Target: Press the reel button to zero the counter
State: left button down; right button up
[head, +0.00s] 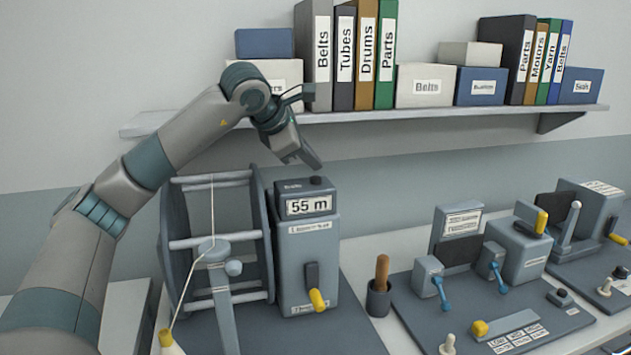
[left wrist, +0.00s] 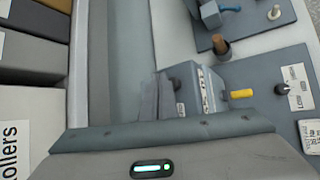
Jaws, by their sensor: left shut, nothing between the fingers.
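The reel counter (head: 307,250) is a grey box whose display (head: 309,205) reads 55 m. A small dark button (head: 316,180) sits on its top. The grey-framed reel (head: 215,242) stands to its left. My left gripper (head: 317,165) comes in from the upper left, shut and empty, its tip just above the button with a small gap apparent. My right gripper is in neither view.
A shelf (head: 400,116) with binders and boxes runs along the wall behind my left arm. A yellow-tipped lever (head: 317,299) is on the counter's front. A cup with a wooden handle (head: 380,285) and a lever panel (head: 500,315) stand to the right.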

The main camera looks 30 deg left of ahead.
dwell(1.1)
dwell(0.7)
pick_arm(q)
jog(key=shift+f+b, duration=0.4)
jog(key=shift+b, duration=0.05)
jog(key=shift+f, duration=0.1)
dwell(0.5)
